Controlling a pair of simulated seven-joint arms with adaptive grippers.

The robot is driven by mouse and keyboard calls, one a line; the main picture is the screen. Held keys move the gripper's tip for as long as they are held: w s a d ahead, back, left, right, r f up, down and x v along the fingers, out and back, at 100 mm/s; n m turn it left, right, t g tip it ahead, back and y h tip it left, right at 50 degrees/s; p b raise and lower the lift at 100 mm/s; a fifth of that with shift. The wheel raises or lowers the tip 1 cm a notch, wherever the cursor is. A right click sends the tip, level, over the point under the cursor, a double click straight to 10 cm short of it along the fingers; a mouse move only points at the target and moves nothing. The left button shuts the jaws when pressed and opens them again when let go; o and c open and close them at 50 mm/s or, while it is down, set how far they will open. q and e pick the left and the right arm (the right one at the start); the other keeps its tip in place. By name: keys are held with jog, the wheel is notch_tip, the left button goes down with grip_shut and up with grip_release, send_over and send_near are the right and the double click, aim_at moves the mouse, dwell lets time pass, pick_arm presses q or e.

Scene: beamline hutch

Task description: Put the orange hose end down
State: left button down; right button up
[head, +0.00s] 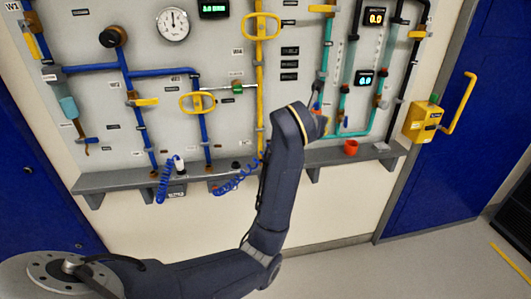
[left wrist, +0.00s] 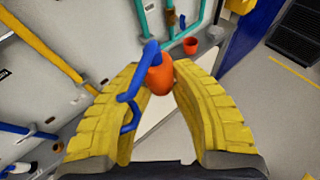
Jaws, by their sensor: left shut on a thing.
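In the left wrist view, the yellow ribbed fingers of my left gripper (left wrist: 158,88) are shut on the orange hose end (left wrist: 161,76). A blue hose (left wrist: 131,95) runs from it past the left finger. The hose end is in the air in front of the wall panel. In the head view, my left arm reaches up to the panel, and its wrist hides most of the gripper and the hose end. My right gripper is in neither view.
A grey shelf (head: 130,180) runs below the panel (head: 90,100) of pipes, valves and gauges. A red cup (head: 351,147) and a pale cup (head: 382,146) stand on its right part. A coiled blue hose (head: 165,182) hangs at left. A yellow box (head: 422,121) juts out at right.

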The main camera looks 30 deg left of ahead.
pick_arm(q)
jog(key=w+a+f+n+g+y, duration=0.1)
jog(key=w+a+n+y, duration=0.2)
jog(key=a, duration=0.3)
jog(key=w+a+n+g+y, duration=0.1)
jog(key=w+a+n+y, duration=0.2)
jog(key=w+a, duration=0.15)
jog(key=n+g+y, duration=0.5)
jog(key=n+g, duration=0.2)
send_over(263, 160)
notch_tip(263, 160, down, 4)
notch_tip(263, 160, down, 20)
jog(key=shift+s+r, duration=0.15)
jog(key=shift+f, duration=0.45)
jog(key=shift+f, duration=0.2)
jog(key=c, duration=1.3)
grip_release()
jog(key=shift+o, duration=0.3)
jog(key=shift+r, duration=0.1)
